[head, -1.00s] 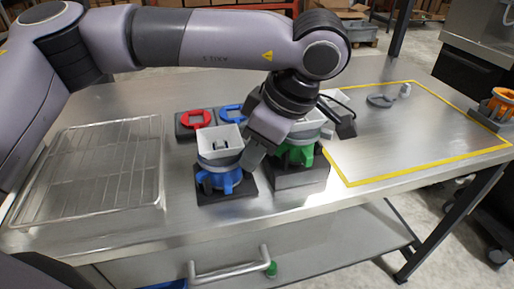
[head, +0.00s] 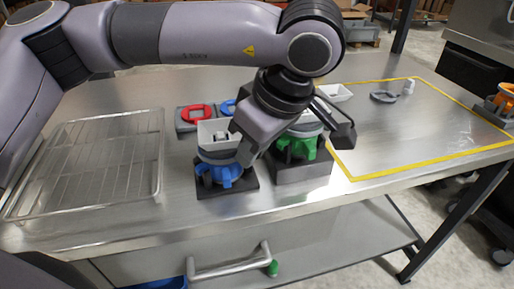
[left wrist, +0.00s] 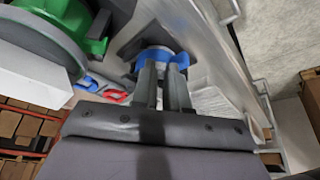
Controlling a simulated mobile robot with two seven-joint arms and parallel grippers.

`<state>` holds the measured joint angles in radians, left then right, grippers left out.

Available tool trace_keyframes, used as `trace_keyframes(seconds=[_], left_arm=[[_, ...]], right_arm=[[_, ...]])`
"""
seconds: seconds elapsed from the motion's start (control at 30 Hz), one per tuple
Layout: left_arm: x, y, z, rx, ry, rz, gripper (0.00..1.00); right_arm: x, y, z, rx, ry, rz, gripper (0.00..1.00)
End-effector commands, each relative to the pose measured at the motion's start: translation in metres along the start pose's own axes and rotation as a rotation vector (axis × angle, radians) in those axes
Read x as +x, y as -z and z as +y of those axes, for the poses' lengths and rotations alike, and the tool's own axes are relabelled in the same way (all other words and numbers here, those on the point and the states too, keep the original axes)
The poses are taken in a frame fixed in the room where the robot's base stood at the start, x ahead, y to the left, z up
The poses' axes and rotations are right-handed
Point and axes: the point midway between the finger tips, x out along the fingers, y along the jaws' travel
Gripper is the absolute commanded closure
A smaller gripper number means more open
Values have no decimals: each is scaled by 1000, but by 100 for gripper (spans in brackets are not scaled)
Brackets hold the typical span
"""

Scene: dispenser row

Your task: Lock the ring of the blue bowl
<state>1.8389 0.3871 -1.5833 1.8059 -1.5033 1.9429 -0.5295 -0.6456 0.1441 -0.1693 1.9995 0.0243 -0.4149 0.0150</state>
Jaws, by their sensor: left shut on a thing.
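The blue bowl (head: 229,178) sits upright on a dark square base near the front of the table. A grey ring (head: 214,158) is around its top, and a white hopper (head: 212,131) stands above it. My left gripper (head: 246,157) is shut at the right side of the ring, on what looks like a part of it; the exact contact is hidden. In the left wrist view, the fingers (left wrist: 163,72) reach to the blue bowl (left wrist: 158,53). I cannot tell whether the ring is locked. My right gripper is not in view.
A green dispenser (head: 300,148) on a taller block stands close on the right. A wire rack (head: 90,165) lies at left. The yellow-outlined area (head: 420,135) is mostly clear; an orange dispenser (head: 505,98) stands far right.

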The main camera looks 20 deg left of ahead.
Motion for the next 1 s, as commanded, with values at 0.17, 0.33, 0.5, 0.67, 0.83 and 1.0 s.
trace_keyframes(seconds=[0.17, 0.33, 0.5, 0.67, 0.83, 1.0], left_arm=[[4, 0, -11, 138, -59, 1, 100], [4, 2, -19, 258, -109, 0, 100], [4, 4, -26, 353, -148, 1, 100], [4, 6, -30, 414, -173, 1, 100], [3, 8, -32, 449, -187, 1, 100], [3, 8, -33, 460, -191, 1, 100]], right_arm=[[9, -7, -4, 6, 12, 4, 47], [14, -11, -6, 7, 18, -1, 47], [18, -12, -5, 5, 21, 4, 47], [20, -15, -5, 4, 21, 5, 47], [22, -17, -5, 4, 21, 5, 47], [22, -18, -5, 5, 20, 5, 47]])
